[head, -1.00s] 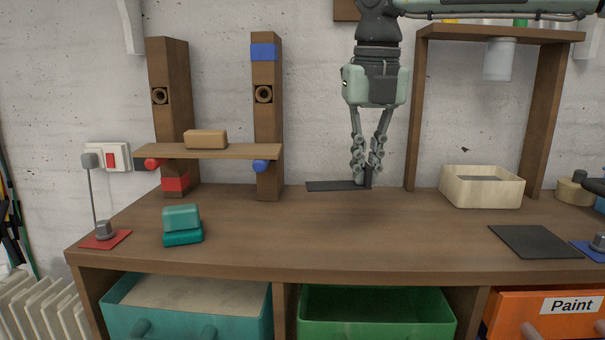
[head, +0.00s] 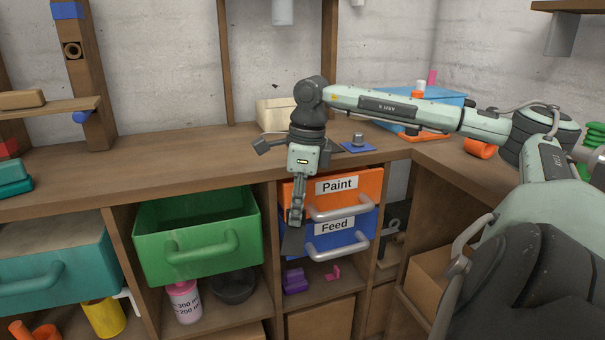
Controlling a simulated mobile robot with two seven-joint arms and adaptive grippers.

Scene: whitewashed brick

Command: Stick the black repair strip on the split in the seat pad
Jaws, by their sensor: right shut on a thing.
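My right gripper (head: 296,218) points down in front of the workbench, by the drawers labelled Paint and Feed. Its fingers are shut on the black repair strip (head: 293,241), which hangs below the fingertips in front of the Feed drawer's left edge. The gripper covers the strip's upper end. I cannot make out the seat pad or its split in this view. My left gripper is not in view.
The orange Paint drawer (head: 362,186) and blue Feed drawer (head: 358,240) have protruding handles close to the strip. An open green drawer (head: 150,246) juts out to the left. A cream box (head: 274,112) and a blue box (head: 440,97) stand on the bench (head: 180,149).

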